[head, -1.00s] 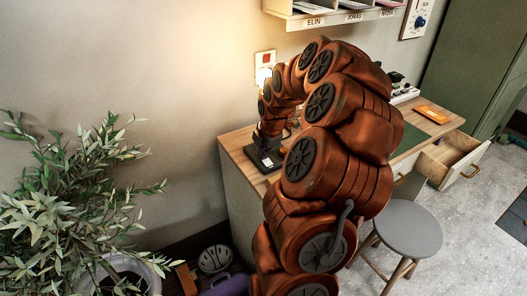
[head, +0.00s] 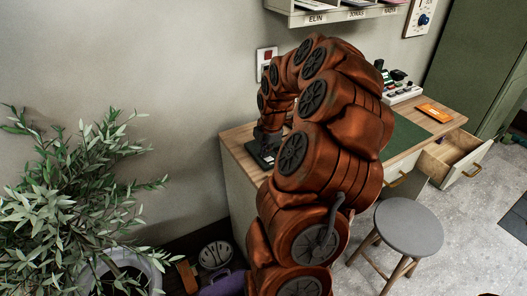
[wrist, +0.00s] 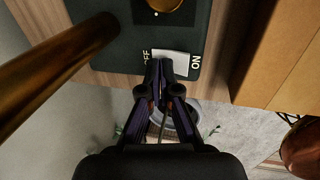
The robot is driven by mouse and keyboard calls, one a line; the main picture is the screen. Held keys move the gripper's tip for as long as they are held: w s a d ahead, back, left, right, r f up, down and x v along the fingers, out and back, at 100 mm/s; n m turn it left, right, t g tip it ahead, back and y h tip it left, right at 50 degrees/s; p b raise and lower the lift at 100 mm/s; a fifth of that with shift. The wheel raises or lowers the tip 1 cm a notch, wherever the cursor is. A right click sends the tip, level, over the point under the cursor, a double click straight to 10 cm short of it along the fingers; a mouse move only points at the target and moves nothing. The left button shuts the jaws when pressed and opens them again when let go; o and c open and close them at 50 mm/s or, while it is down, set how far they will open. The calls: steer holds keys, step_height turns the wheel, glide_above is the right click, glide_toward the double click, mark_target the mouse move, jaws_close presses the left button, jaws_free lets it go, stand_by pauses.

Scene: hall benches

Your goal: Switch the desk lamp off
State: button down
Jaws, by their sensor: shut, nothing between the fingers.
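The desk lamp's dark base (head: 262,152) stands on the left end of the desk, mostly behind my arm in the head view. In the wrist view, the base (wrist: 120,52) carries a pale rocker switch (wrist: 178,64) between the printed words OFF and ON. A brass post rises from the base, and a brass rod crosses the upper left. My gripper (wrist: 160,66) is shut and empty. Its tips are at the OFF end of the switch; whether they still touch it I cannot tell. No lamp glow shows on the wall. The lamp head is hidden in the head view.
The wooden desk (head: 235,143) has an open drawer (head: 455,158) at right and an orange item (head: 434,113) on top. A round stool (head: 408,228) stands in front. A leafy plant (head: 75,190) fills the left. A wall plate (head: 266,62) is behind my arm.

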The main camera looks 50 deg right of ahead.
steer(key=shift+s+a+r, duration=0.1)
steer(key=shift+s, duration=0.2)
steer(key=w+d+v, duration=0.1)
steer(key=w+v, duration=0.1)
steer(key=v, duration=1.1)
steer(key=shift+w+r, duration=0.6)
steer(key=shift+w, duration=0.05)
